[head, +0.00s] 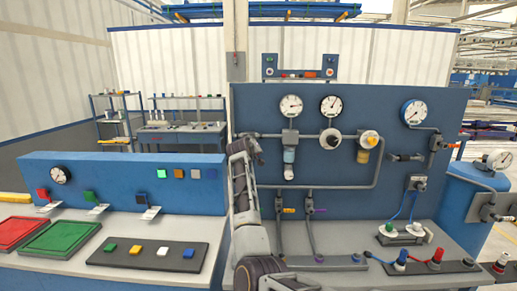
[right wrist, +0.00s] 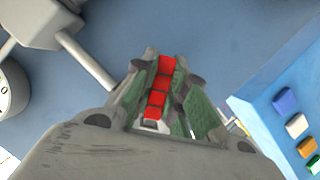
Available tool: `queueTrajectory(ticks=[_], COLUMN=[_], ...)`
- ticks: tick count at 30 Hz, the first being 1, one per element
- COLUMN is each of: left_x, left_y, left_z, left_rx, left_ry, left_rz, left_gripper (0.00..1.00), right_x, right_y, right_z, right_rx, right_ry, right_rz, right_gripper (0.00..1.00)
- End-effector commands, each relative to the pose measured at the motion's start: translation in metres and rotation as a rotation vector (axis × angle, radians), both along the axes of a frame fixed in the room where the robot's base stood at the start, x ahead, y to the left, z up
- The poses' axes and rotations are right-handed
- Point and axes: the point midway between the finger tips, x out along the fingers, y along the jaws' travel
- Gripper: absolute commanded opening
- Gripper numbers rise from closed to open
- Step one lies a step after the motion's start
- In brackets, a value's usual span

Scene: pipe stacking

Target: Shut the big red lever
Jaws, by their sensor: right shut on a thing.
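In the right wrist view, a red segmented lever (right wrist: 160,88) lies lengthwise between the two green-padded fingers of my right gripper (right wrist: 157,75). The gripper is shut on it. In the head view, my right arm rises in front of the left edge of the blue gauge panel (head: 345,185), with the right gripper (head: 243,146) near the pipe's left end. The lever is hidden there behind the gripper, so I cannot tell its angle. My left gripper is not in view.
Gauges (head: 290,106) and grey pipes (head: 330,186) stand out from the panel. At left, a blue console (head: 120,180) carries buttons, with a red tray (head: 18,232) and a green tray (head: 62,238) before it. Hoses and red fittings (head: 437,255) stand at lower right.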

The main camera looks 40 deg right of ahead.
Motion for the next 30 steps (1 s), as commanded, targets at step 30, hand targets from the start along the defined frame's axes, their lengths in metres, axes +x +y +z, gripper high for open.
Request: queueTrajectory(ticks=[30], left_x=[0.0], left_y=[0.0], left_z=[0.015], left_rx=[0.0], left_ry=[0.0], left_rz=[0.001], left_gripper=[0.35], right_x=[0.021], right_y=[0.026], right_z=[-0.012], right_rx=[0.449], right_ry=[-0.372], right_rz=[-0.001], right_gripper=[0.0])
